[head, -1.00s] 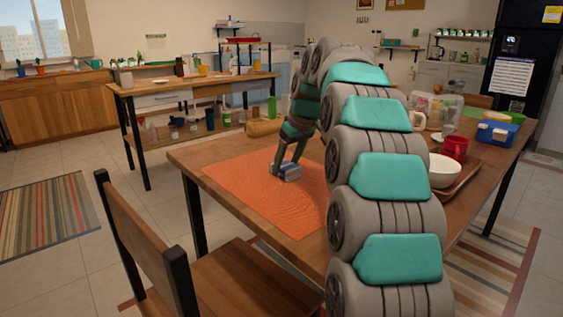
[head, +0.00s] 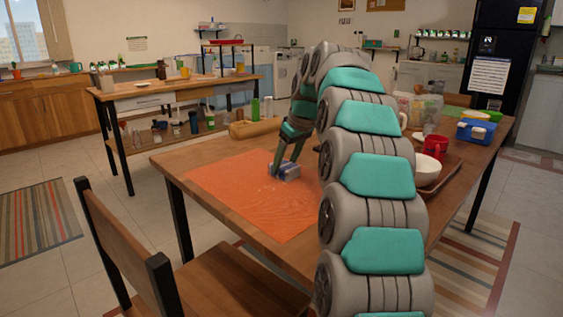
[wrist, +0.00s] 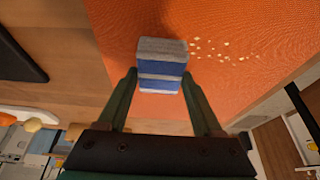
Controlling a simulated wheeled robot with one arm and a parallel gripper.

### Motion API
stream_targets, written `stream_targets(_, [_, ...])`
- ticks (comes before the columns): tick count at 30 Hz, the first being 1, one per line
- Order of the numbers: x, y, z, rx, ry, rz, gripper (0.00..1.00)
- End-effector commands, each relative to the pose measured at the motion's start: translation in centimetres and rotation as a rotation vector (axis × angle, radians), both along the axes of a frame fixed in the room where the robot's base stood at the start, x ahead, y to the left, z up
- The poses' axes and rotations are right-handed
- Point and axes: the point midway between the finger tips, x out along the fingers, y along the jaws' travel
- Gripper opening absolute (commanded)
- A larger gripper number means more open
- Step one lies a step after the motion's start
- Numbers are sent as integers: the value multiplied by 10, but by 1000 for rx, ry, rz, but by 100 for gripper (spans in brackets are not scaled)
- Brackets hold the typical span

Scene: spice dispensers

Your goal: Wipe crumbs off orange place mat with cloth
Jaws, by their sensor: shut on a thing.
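The orange place mat (head: 235,190) lies flat on the wooden table, its right part hidden behind my arm. My gripper (head: 285,165) is over the mat, pointing down. It is shut on a folded blue and grey cloth (head: 287,173), which also shows between my two fingers in the wrist view (wrist: 161,62). The cloth is at the mat's surface; I cannot tell whether it presses on it. Several small pale crumbs (wrist: 222,50) lie scattered on the mat to the right of the cloth in the wrist view.
A wooden chair (head: 120,240) stands at the table's near left side. A wooden roll-like object (head: 254,128) is at the far edge. A white bowl (head: 427,172), a red mug (head: 435,147) and a blue box (head: 477,130) are on the right. The mat's left part is clear.

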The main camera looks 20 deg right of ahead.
Motion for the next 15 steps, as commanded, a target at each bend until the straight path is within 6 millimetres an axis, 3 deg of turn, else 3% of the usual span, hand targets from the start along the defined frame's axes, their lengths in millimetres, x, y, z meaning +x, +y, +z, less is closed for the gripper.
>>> stream_targets(8, [-11,-3,-1,-1,-1,1,6])
stream_targets(15, [-17,11,-5,0,2,3,6])
